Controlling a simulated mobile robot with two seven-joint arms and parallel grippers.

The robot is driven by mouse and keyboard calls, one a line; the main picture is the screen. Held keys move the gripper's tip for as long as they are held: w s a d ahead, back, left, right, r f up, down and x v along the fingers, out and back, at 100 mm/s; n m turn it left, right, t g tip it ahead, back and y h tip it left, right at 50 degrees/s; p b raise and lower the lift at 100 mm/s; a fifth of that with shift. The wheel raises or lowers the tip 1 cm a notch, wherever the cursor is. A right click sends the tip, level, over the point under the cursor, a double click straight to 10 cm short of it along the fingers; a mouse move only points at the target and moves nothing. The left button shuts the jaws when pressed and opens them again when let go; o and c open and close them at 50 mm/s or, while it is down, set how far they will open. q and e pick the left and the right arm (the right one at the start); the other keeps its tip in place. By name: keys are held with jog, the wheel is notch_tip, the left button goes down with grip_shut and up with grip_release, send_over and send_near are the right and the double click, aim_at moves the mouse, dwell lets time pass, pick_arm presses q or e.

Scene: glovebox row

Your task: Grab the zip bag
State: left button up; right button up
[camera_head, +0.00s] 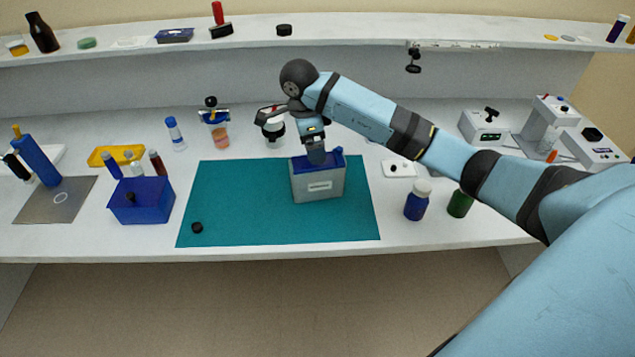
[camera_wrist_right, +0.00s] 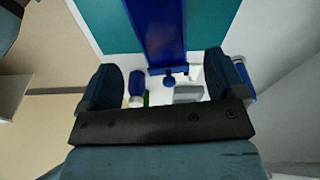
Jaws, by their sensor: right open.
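I cannot pick out a zip bag with certainty. A grey box with a blue top and a pale label (camera_head: 319,187) stands upright on the teal mat (camera_head: 240,200). My right gripper (camera_head: 316,156) points down at the box's top; whether it touches is unclear. In the right wrist view the gripper (camera_wrist_right: 168,82) is open, with the long blue top (camera_wrist_right: 163,30) and a small blue knob ahead of and between its fingers. A small white flat item with dark dots (camera_head: 398,169) lies right of the mat. My left gripper is not in view.
A blue bottle (camera_head: 417,200) and a green bottle (camera_head: 460,204) stand right of the mat. A blue bin (camera_head: 142,204) with tubes is on the left. A black cap (camera_head: 197,228) lies on the mat's front left. A shelf (camera_head: 350,29) runs along the back.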

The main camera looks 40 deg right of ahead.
aim_at(317, 178)
notch_tip(317, 178, down, 7)
jog(key=d+p, duration=0.1)
jog(key=shift+s, duration=0.15)
jog(key=shift+d, duration=0.1)
jog(key=shift+c, duration=0.4)
jog(key=c, duration=1.2)
jog(key=shift+o, duration=0.2)
